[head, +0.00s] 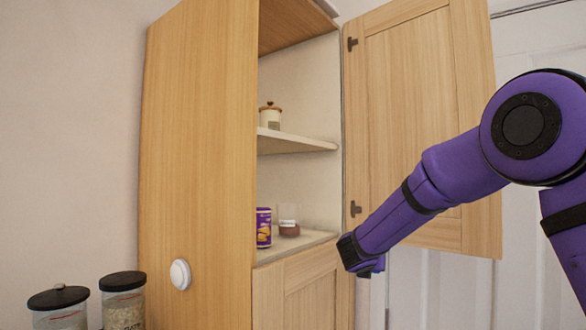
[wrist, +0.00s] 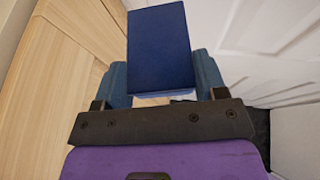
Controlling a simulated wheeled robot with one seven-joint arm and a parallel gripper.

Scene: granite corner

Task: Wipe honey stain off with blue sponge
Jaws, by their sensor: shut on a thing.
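In the wrist view, my gripper (wrist: 163,92) is shut on the blue sponge (wrist: 160,48), a dark blue block that sticks out beyond the fingers. In the head view, my purple arm reaches in from the right and its end (head: 362,254) is in front of the open cabinet, near the lower part of its door. The sponge cannot be made out in the head view. No honey stain shows in either view.
A tall wooden cabinet (head: 198,130) stands with its door (head: 415,120) open to the right. A lidded jar (head: 270,117) is on the upper shelf. A purple can (head: 263,228) and a glass jar (head: 289,220) are on the lower shelf. Two black-lidded jars (head: 124,305) stand at lower left.

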